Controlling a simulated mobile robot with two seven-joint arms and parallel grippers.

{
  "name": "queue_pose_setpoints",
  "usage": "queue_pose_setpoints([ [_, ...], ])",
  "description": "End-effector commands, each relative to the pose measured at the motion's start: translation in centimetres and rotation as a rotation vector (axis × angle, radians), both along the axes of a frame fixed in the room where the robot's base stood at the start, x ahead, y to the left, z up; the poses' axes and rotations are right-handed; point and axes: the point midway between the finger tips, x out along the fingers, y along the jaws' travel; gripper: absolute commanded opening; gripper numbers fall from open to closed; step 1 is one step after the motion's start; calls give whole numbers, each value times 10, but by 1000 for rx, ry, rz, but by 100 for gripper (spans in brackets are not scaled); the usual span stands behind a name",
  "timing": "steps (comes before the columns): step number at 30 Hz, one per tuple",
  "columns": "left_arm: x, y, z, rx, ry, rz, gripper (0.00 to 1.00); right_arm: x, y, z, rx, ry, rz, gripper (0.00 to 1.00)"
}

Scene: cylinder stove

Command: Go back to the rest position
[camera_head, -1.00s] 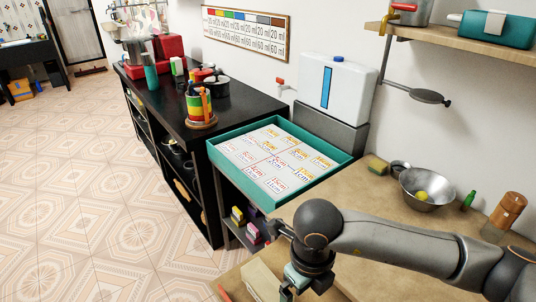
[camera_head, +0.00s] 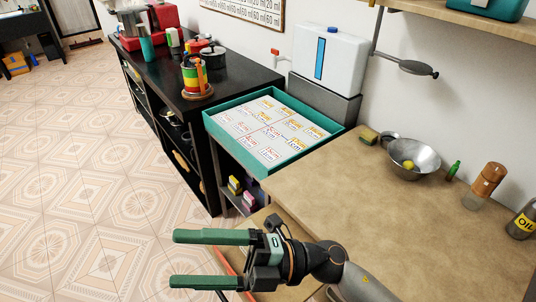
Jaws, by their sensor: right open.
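My right gripper (camera_head: 208,260) is at the bottom middle of the head view, with its two green fingers pointing left and spread wide apart. Nothing is between the fingers. It is in front of the near edge of the brown worktop, with tiled floor showing beyond the fingers. The right forearm comes in from the bottom edge. My left gripper is not in this view.
A teal-rimmed tray (camera_head: 228,138) with printed cards stands beyond the gripper. The brown worktop (camera_head: 385,212) is mostly bare, with a metal bowl (camera_head: 427,164) and bottles (camera_head: 484,184) at its back. A black shelf unit (camera_head: 203,160) stands left of the tray.

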Motion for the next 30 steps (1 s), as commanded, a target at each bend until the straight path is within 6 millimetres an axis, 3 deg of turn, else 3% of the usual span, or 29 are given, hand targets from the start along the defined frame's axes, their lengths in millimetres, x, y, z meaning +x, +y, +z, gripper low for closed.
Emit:
queue_pose_setpoints([
  [2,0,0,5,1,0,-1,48,35,-18,6,126,205,-175,100],
  [5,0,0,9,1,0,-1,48,80,-53,-10,238,458,-404,100],
  [8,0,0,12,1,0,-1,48,113,-99,-55,301,725,-639,100],
  [9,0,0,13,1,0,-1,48,120,-118,-78,311,833,-730,100],
  [11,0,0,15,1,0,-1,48,124,-146,-116,315,984,-855,100],
  [15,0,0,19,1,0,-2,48,101,-202,-204,279,1313,-1099,100],
  [18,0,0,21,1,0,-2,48,68,-233,-257,230,1517,-1231,100],
  [21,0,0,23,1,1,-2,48,33,-253,-295,181,1679,-1321,100],
  [25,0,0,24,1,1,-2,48,0,-268,-323,136,1810,-1384,100],
  [30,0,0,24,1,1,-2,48,-2,-269,-324,133,1815,-1388,100],
])
